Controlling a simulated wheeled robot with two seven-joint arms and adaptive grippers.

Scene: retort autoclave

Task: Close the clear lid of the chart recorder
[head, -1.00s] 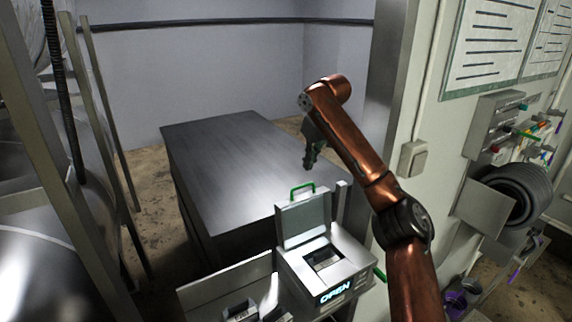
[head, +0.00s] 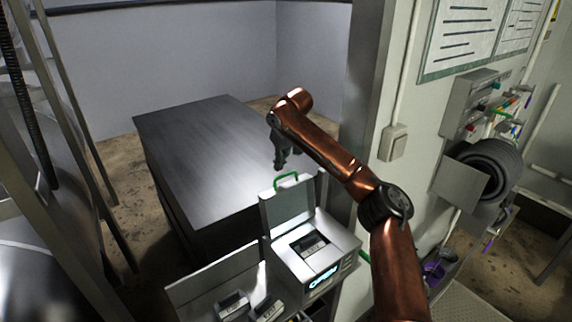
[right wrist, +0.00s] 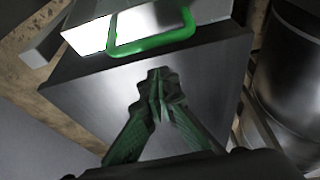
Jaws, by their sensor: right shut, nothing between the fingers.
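The chart recorder (head: 335,257) is a pale box at the bottom centre of the head view, with a lit sign on its front. Its lid (head: 287,212) stands upright, open, at the back edge, with a green handle (head: 286,179) on top. In the right wrist view the green handle (right wrist: 152,44) shows at the top on the pale lid edge. My right gripper (head: 281,166) is shut and empty, just above and behind the handle, apart from it. The wrist view shows its green fingers (right wrist: 159,95) together, pointing toward the handle. My left gripper is not in view.
A dark metal table (head: 200,150) stands behind the recorder. A wall with a switch box (head: 393,143) and a hose reel (head: 488,165) is on the right. Small devices (head: 232,305) sit left of the recorder. A large steel vessel stands at far left.

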